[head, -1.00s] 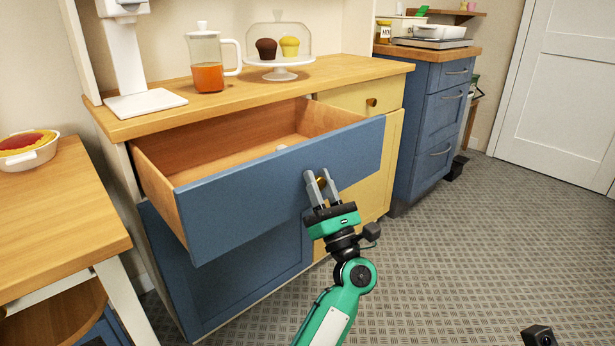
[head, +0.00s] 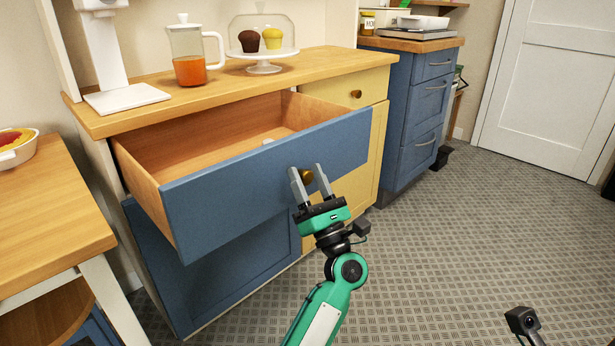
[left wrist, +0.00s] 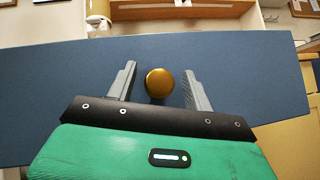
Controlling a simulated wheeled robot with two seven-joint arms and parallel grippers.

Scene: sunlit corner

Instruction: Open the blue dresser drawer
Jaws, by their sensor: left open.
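The blue dresser drawer (head: 225,187) is pulled well out of the dresser, and its wooden inside shows. Its round brass knob (head: 306,175) is on the front panel, toward the right; it also shows in the left wrist view (left wrist: 159,83). My left gripper (head: 307,172) is open at the drawer front. Its two fingers stand on either side of the knob with a gap on each side. A small pale thing (head: 268,141) lies inside the drawer, mostly hidden by the front panel. My right gripper is not recognisable in these views.
The dresser top (head: 225,92) holds a pitcher of orange drink (head: 188,60) and a domed cake stand (head: 263,58). A wooden table (head: 45,215) stands close at the left. A blue cabinet (head: 415,115) stands at the right.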

